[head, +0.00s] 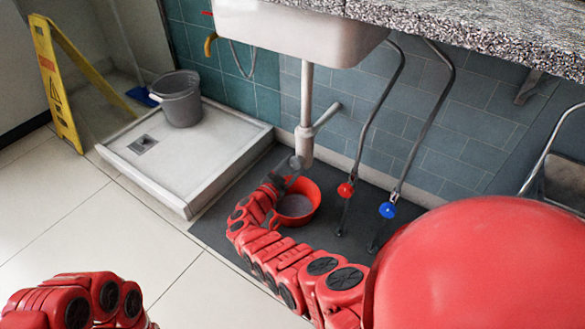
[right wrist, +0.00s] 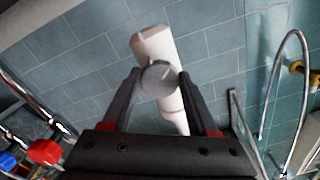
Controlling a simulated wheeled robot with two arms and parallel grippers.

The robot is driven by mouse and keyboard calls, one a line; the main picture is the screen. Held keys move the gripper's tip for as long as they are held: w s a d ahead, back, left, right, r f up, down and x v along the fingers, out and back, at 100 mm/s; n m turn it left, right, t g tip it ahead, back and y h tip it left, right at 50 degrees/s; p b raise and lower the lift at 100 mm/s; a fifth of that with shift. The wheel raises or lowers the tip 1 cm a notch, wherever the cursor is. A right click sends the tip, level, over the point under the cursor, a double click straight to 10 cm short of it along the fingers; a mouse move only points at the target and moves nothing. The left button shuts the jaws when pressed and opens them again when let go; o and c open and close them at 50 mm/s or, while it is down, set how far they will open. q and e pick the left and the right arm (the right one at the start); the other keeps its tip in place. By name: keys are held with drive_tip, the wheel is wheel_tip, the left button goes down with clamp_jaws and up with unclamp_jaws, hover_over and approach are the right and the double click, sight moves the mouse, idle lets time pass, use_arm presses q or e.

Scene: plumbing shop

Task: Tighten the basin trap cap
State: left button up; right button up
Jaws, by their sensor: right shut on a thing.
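The white basin trap (head: 305,140) hangs on a pipe under the basin (head: 300,28). Its round grey cap (right wrist: 160,78) is at the lower end of the trap, and the white trap body (right wrist: 155,45) shows behind it in the right wrist view. My right gripper (right wrist: 160,74) has one dark finger on each side of the cap and is shut on it. In the head view my right gripper (head: 290,173) is small, at the bottom of the trap, and partly hides the cap. My left arm shows at the lower left, but its gripper is out of view.
A red bowl (head: 300,204) stands on the dark mat (head: 215,228) below the trap. Pipes with a red valve (head: 346,190) and a blue valve (head: 387,210) run to the right. A grey bucket (head: 178,98) stands in the shower tray (head: 205,150); a yellow sign (head: 55,85) is further left.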

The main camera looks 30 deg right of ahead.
drive_tip(key=m, duration=0.2)
drive_tip(key=m+b, duration=0.1)
drive_tip(key=shift+f+m, duration=0.2)
drive_tip(key=shift+m, duration=0.2)
drive_tip(key=shift+m+b, duration=0.5)
drive_tip(key=m+b, duration=0.3)
drive_tip(key=m, duration=0.2)
drive_tip(key=shift+r+m+b, duration=0.1)
drive_tip(key=shift+m+b, duration=0.7)
drive_tip(key=shift+m, duration=0.3)
drive_tip(key=shift+r+m+b, duration=0.1)
drive_tip(key=shift+m+b, duration=0.25)
drive_tip(key=shift+m, duration=0.55)
drive_tip(key=m, duration=0.2)
drive_tip(key=shift+r+m, duration=0.1)
drive_tip(key=shift+m, duration=0.3)
drive_tip(key=m, duration=0.2)
drive_tip(key=shift+m, duration=0.3)
use_arm(q)
drive_tip(key=s+a+f+g+h, duration=0.1)
drive_tip(key=s+a+f+h, duration=0.1)
drive_tip(key=f, duration=0.7)
drive_tip(key=shift+s+a+f+m+h, duration=0.25)
drive_tip(key=shift+s+a, duration=0.3)
drive_tip(key=shift+s, duration=0.4)
use_arm(e)
drive_tip(key=m, duration=0.6)
drive_tip(key=shift+m, duration=0.4)
